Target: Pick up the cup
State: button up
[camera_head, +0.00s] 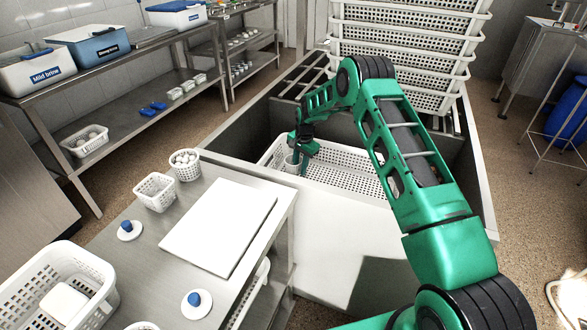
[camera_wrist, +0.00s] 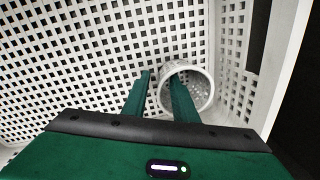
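The cup (camera_head: 291,164) is small, white and perforated. It stands in a large white perforated basket (camera_head: 345,172), near the basket's left end. In the wrist view the cup (camera_wrist: 207,92) is close to a basket wall, its round opening facing the camera. My gripper (camera_head: 301,168) is down in the basket at the cup. In the wrist view its green fingers (camera_wrist: 160,76) are apart, with one on each side of the cup's left rim. The right finger overlaps the cup's opening. I cannot tell whether either finger touches the cup.
A tall stack of white baskets (camera_head: 402,45) stands behind. A steel table (camera_head: 140,255) at left front holds a white board (camera_head: 220,225), small baskets (camera_head: 155,190) and blue-knobbed lids (camera_head: 197,304). Shelves with labelled boxes (camera_head: 88,45) line the left wall.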

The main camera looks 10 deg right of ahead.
grip_shut()
